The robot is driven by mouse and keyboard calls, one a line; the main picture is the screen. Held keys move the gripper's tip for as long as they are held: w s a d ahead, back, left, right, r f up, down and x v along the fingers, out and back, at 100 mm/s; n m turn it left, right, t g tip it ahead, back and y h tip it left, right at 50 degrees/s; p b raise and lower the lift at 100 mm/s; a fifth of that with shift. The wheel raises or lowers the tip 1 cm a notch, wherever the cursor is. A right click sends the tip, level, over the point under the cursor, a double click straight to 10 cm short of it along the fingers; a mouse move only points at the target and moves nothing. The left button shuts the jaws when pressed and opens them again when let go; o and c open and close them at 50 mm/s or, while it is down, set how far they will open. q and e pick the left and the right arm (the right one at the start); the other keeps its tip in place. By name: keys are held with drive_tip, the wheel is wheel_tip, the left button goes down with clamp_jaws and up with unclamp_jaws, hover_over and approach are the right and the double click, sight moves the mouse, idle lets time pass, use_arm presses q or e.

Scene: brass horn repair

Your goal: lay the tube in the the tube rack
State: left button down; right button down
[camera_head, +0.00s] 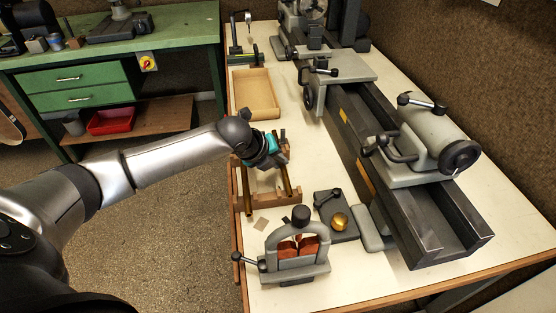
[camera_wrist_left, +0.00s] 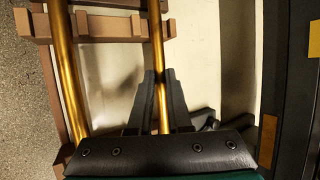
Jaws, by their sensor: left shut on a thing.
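The wooden tube rack (camera_head: 272,200) stands near the left edge of the pale bench top; its notched rail also shows in the left wrist view (camera_wrist_left: 108,28). My left gripper (camera_head: 278,158) is over the rack, with its fingers (camera_wrist_left: 160,78) shut on a brass tube (camera_wrist_left: 156,42). The held tube lies lengthwise across the rail at its right part. I cannot tell whether it rests in the notch or sits just above. A second brass tube (camera_wrist_left: 66,75) lies parallel at the left side of the rack. My gripper hides part of the rack's far end.
An empty wooden tray (camera_head: 254,93) lies beyond the rack. A grey vise with copper jaws (camera_head: 297,250) and a dark block with a brass ball (camera_head: 340,221) stand nearer. A large lathe (camera_head: 385,150) fills the right. A green bench (camera_head: 110,75) stands left, across the floor.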

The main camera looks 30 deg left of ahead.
use_arm(q)
drive_tip(key=c, duration=0.8)
unclamp_jaws()
drive_tip(key=shift+o, duration=0.2)
drive_tip(key=shift+r, duration=0.1)
drive_tip(key=p+v, duration=0.3)
drive_tip(key=v, duration=1.2)
